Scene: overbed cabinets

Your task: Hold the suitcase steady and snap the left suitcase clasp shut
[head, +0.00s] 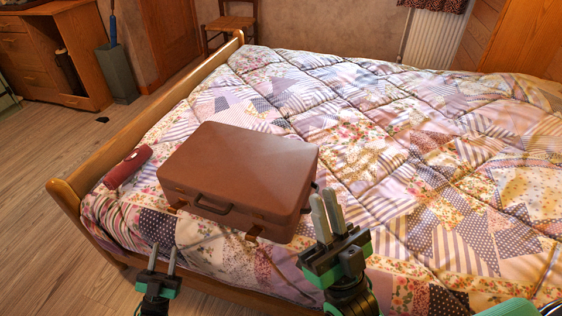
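A brown suitcase (240,165) lies flat on the bed with its lid down. Its front faces me and carries a dark handle (212,207). The left suitcase clasp (174,207) is a small tab at the left of the front, and a similar right clasp (254,233) sticks out at the right. Whether either is latched is too small to tell. My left gripper (163,257) is open and empty, below and in front of the left clasp. My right gripper (326,208) is open and empty, beside the suitcase's front right corner. Neither gripper visibly touches the suitcase.
The bed has a patchwork quilt (420,150) and a wooden frame (150,125) along its left side. A dark red cylinder (128,167) lies on the quilt left of the suitcase. The quilt to the right is clear. A desk (50,55) and chair (230,22) stand farther back.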

